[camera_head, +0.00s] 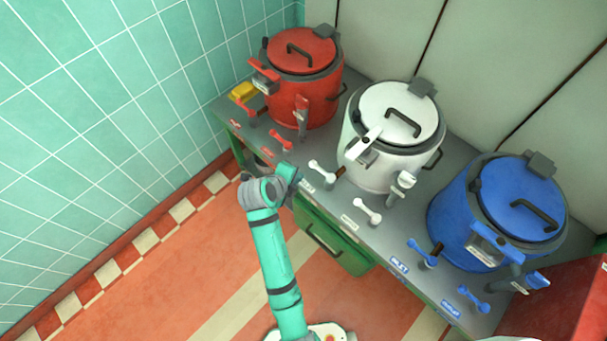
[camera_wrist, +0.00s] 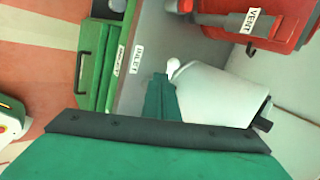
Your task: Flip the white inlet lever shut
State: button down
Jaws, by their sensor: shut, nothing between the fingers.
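The white kettle (camera_head: 380,165) stands in the middle of the bench. Its white inlet lever (camera_head: 322,173) is at the bench front, left of a second white lever (camera_head: 368,210); both slant up-left in the head view. In the wrist view the lever's white knob (camera_wrist: 173,66) shows beside the INLET label (camera_wrist: 137,60), with the white kettle (camera_wrist: 215,95) next to it. My gripper (camera_wrist: 160,80) is shut and empty, its tips close to the knob; I cannot tell whether they touch. Most of the lever is hidden there, and my arm hides the gripper in the head view.
A red kettle (camera_head: 300,65) stands at the left with red levers, a blue kettle (camera_head: 510,205) at the right with blue levers. A green drawer (camera_head: 330,238) is below the bench front. A yellow object (camera_head: 243,91) lies at the far left. The floor in front is clear.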

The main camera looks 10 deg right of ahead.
jog(key=v, duration=0.4)
jog(key=shift+a+r, duration=0.2)
jog(key=shift+r, duration=0.05)
dwell(0.3)
jog(key=s+a+f+n+t+y, duration=0.2)
jog(key=s+f+n, duration=0.1)
jog(key=s+n, duration=0.45)
jog(key=s+a+f+n+t+y, duration=0.2)
jog(key=s+f+n, duration=0.1)
jog(key=s+n, duration=0.45)
jog(key=s+d+r+n+t, duration=0.1)
jog(key=s+r+n+t, duration=0.1)
jog(key=s+r+n, duration=0.3)
jog(key=s+d+r+n+t+y, duration=0.1)
jog(key=s+r+n+t, duration=0.2)
jog(key=s+r, duration=0.6)
jog(key=s+n, duration=0.2)
jog(key=shift+s+d+n, duration=0.25)
jog(key=shift+d+n, duration=0.05)
